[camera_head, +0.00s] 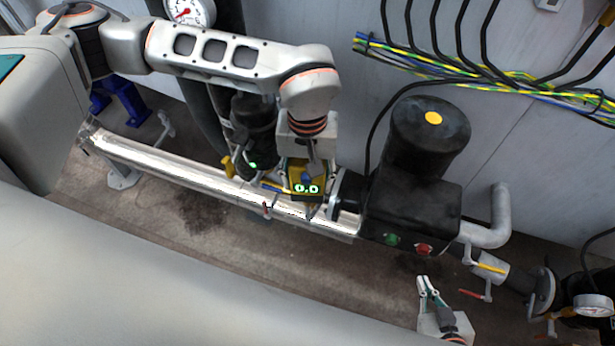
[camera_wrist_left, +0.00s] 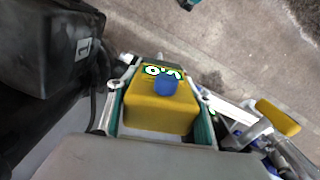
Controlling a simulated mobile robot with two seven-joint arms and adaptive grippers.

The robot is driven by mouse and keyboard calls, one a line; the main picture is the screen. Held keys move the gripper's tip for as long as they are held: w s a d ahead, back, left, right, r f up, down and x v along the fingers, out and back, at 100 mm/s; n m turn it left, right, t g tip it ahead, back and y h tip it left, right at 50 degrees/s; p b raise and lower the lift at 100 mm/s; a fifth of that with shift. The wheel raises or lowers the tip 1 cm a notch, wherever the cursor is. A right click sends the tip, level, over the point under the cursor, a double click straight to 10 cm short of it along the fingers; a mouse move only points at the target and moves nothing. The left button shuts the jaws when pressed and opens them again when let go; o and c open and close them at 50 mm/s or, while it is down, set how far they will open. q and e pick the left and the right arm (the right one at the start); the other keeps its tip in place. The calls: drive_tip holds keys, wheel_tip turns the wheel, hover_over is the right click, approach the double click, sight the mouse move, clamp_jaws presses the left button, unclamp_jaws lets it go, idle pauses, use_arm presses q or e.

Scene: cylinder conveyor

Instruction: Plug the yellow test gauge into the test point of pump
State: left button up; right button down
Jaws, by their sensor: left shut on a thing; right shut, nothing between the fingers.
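The yellow test gauge (camera_head: 298,170) is a small box with a lit display that seems to read 0.0. My left gripper (camera_head: 306,163) is shut on it and holds it above the shiny pipe, left of the black pump (camera_head: 415,195). In the left wrist view the gauge (camera_wrist_left: 158,112) sits between the teal fingers, with a blue round part (camera_wrist_left: 166,85) at its display end. I cannot make out the test point, or whether the gauge touches anything below. My right gripper (camera_head: 428,290) is shut and empty at the bottom, below the pump.
A second black unit (camera_head: 253,135) stands behind. A grey pipe and yellow-handled valve (camera_head: 490,268) lie right. The floor in front is clear.

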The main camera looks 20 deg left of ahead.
sight(307, 161)
use_arm(q)
drive_tip(key=shift+f+b, duration=1.15)
drive_tip(key=shift+f, duration=0.6)
drive_tip(key=o, duration=1.4)
wheel_tip(307, 161, up, 12)
drive_tip(key=shift+r, duration=0.1)
